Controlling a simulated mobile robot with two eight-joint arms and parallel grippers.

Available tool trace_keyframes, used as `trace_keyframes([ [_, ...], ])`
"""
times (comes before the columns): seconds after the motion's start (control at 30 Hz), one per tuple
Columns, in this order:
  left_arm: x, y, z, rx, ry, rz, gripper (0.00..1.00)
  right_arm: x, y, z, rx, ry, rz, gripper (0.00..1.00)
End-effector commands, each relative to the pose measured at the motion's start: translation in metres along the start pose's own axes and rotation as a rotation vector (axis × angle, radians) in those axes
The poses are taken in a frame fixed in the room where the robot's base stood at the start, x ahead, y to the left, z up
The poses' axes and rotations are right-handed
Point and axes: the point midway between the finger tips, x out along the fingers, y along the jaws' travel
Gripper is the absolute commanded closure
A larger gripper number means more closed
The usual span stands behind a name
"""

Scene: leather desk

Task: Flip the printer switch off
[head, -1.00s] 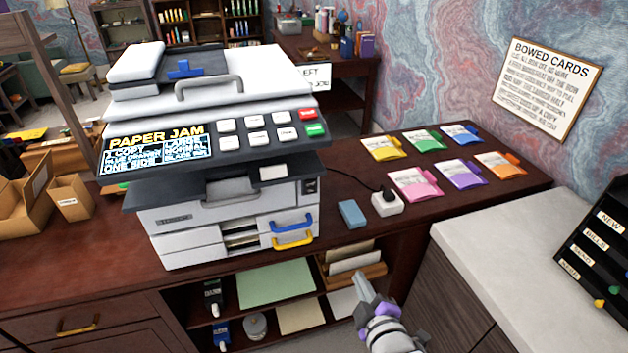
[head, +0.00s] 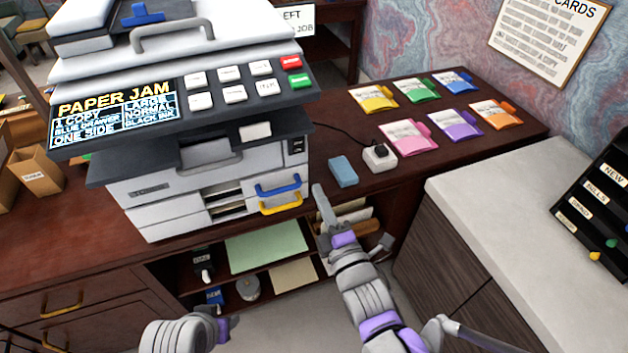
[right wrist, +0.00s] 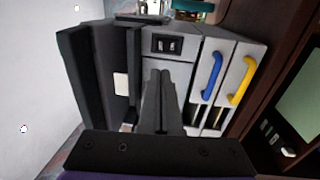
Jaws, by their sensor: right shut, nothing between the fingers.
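The printer (head: 160,195) stands on the desk, and its screen reads "PAPER JAM". Its switch (head: 296,146) is a small dark rocker panel on the front, right of the white tab and above the blue drawer handle. The switch also shows in the right wrist view (right wrist: 167,45), upper centre; its position is too small to tell. My right gripper (head: 319,192) is shut and empty, low and in front of the printer's right corner, apart from the switch. Its closed fingers (right wrist: 164,92) point toward the switch panel. Part of my left arm shows at the bottom left, without visible fingers.
Blue (head: 278,186) and yellow (head: 281,204) drawer handles stick out below the switch. A blue block (head: 343,171) and a white box with a plug (head: 380,158) lie right of the printer. Several coloured card packs lie farther back. A pale counter (head: 510,220) stands at the right.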

Motion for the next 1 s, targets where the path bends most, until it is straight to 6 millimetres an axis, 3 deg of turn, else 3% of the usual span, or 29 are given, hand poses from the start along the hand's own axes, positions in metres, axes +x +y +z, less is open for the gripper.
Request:
trace_keyframes([
  [0.5,-0.002,0.000,-0.001,0.000,0.001,0.000,0.50,0.104,0.000,0.000,0.001,0.000,0.000,1.00],
  [0.7,-0.003,0.000,-0.002,0.000,0.001,0.000,0.50,0.122,0.000,0.000,0.001,0.000,-0.001,1.00],
  [1.0,-0.003,0.000,-0.002,0.000,0.001,0.000,0.50,0.125,0.000,0.000,0.001,0.000,-0.001,1.00],
])
